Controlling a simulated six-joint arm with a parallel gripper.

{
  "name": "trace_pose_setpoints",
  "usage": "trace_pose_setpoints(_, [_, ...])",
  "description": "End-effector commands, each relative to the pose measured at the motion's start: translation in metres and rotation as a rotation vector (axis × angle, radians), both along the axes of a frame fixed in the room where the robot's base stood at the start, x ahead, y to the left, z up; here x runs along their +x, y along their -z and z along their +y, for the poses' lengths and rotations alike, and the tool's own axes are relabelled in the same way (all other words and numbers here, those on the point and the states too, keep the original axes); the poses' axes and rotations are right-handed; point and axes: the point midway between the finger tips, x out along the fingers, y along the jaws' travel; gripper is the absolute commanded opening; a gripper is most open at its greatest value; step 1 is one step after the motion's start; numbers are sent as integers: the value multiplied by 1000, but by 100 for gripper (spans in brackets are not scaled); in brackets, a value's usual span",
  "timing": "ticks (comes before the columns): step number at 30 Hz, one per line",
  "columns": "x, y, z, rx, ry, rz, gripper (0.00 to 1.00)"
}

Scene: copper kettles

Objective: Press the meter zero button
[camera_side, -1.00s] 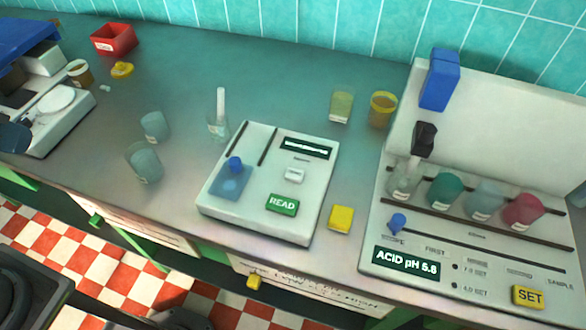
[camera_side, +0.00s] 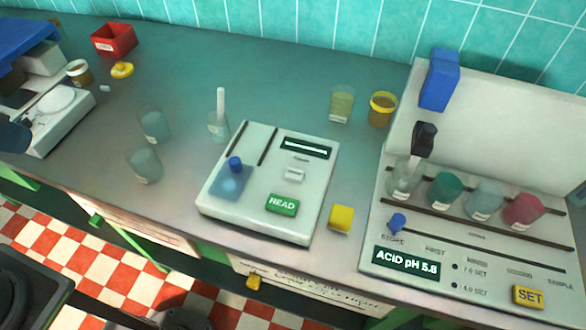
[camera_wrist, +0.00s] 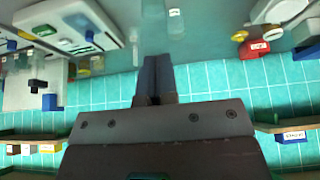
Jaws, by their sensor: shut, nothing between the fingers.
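The white meter (camera_side: 258,222) stands in the middle of the bench in the side view. It has a green READ button (camera_side: 282,204), a small white button (camera_side: 294,174) above that, a dark display (camera_side: 305,147) and a blue knob (camera_side: 235,164). The small label above the white button is too blurred to read. The meter also shows at the upper left of the wrist view (camera_wrist: 88,22), with its green button (camera_wrist: 43,30). My gripper (camera_wrist: 158,60) is shut and empty in the wrist view, off to the side of the meter.
A white rack panel (camera_side: 500,110) with several beakers, an "ACID pH 5.8" display (camera_side: 406,263) and a yellow SET button (camera_side: 528,296) is at the right. Glass beakers (camera_side: 144,164) stand left of the meter. A yellow block (camera_side: 341,217) sits close right. A scale (camera_side: 62,118) stands far left.

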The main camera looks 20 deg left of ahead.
Motion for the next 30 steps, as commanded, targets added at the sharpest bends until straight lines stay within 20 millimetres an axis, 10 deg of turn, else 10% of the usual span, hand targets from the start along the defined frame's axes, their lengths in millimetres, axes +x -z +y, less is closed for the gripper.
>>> trace_pose_setpoints(8, [29,-15,-35,-177,-22,-38,0])
trace_pose_setpoints(20, [137,-57,-178,-899,-385,-9,0])
trace_pose_setpoints(30, [200,-8,-284,-1280,-1022,136,0])
